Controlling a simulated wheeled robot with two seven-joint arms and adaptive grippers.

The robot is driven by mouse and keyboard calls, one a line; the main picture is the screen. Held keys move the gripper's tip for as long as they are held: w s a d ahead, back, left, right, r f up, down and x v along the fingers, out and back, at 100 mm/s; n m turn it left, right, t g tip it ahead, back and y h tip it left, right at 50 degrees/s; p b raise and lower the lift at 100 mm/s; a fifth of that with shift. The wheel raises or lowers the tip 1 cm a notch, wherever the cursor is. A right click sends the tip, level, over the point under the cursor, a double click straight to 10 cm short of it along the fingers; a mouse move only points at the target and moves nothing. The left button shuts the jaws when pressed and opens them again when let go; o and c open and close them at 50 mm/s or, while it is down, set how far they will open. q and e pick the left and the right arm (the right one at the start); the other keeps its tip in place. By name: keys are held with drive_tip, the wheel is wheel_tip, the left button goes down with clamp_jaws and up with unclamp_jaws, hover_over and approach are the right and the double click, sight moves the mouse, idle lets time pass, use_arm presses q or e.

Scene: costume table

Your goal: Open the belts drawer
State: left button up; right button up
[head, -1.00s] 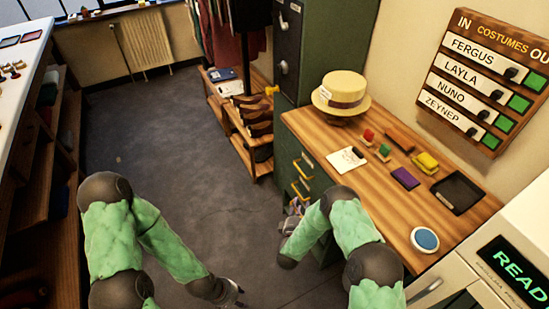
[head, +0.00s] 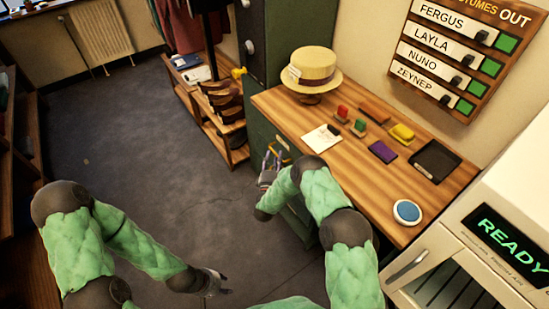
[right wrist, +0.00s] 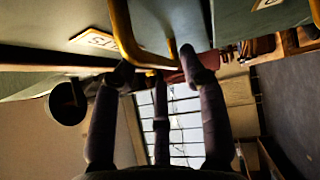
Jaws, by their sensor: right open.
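A green drawer cabinet (head: 257,133) stands under the left end of the wooden counter. A brass pull handle (right wrist: 125,38) crosses the right wrist view, fixed to a grey-green drawer front. Beside it is a label (right wrist: 97,41) of which only the ending "TS" is readable. My right gripper (right wrist: 157,64) is open, its dark fingertips at the handle's lower end; contact cannot be told. In the head view my right gripper (head: 268,176) is low beside the cabinet, partly behind my arm. My left gripper (head: 216,283) hangs over the floor, away from the cabinet; its jaws are too small to judge.
The wooden counter (head: 340,175) holds a straw hat (head: 306,72), stamps, a dark tray (head: 434,160) and a blue disc (head: 407,211). A white machine reading READY (head: 490,240) stands at the right. A shoe rack (head: 218,125) is beyond the cabinet. Floor at left is clear.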

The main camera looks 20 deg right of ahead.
drive_tip(key=shift+w+d+r, duration=0.1)
drive_tip(key=shift+w+d, duration=0.2)
drive_tip(key=shift+w, duration=0.25)
clamp_jaws()
